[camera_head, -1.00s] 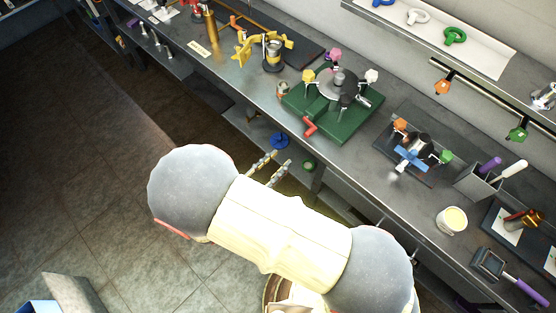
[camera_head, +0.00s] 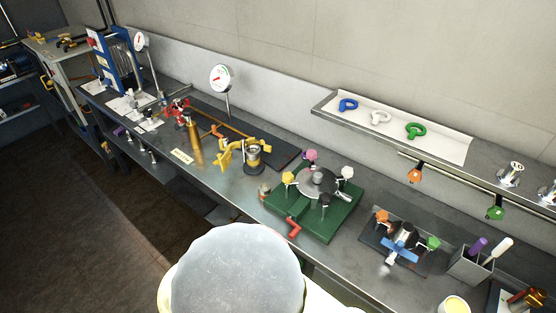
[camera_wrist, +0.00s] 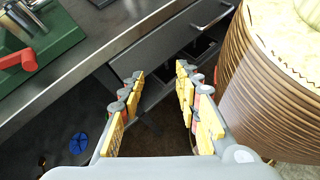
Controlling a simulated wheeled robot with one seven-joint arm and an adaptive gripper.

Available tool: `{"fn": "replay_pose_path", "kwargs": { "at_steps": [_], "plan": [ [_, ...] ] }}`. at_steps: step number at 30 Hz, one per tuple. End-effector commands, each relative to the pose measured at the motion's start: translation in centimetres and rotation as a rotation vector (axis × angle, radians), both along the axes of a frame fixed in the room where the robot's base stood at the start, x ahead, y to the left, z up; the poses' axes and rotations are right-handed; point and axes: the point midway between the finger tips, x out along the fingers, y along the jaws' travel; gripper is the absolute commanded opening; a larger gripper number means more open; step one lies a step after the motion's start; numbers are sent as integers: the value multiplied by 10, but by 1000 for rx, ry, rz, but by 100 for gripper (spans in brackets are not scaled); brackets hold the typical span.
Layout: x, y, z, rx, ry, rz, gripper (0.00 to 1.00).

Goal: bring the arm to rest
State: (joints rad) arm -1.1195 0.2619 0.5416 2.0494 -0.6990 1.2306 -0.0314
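My gripper (camera_wrist: 159,74) shows in the wrist view with its two yellow-padded fingers apart and nothing between them. It points toward the dark drawer fronts and open space below the workbench edge (camera_wrist: 95,72), apart from them. In the head view my own arm fills the bottom middle, in front of the bench, and the gripper is hidden there.
The long bench carries a green fixture (camera_head: 334,219), a yellow clamp (camera_head: 230,154), a brass cylinder (camera_head: 194,136), a blue-handled valve (camera_head: 400,249) and a grey holder (camera_head: 468,265). A shelf (camera_head: 325,106) runs along the wall. The floor at left (camera_head: 75,225) is clear.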

Motion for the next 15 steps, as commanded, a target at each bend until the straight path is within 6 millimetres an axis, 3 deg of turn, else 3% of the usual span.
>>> {"fn": "replay_pose_path", "kwargs": {
  "at_steps": [7,15],
  "plan": [
    [-16,-10,43,404,-54,-428,33],
    [-7,-18,107,830,-214,-838,33]
  ]
}}
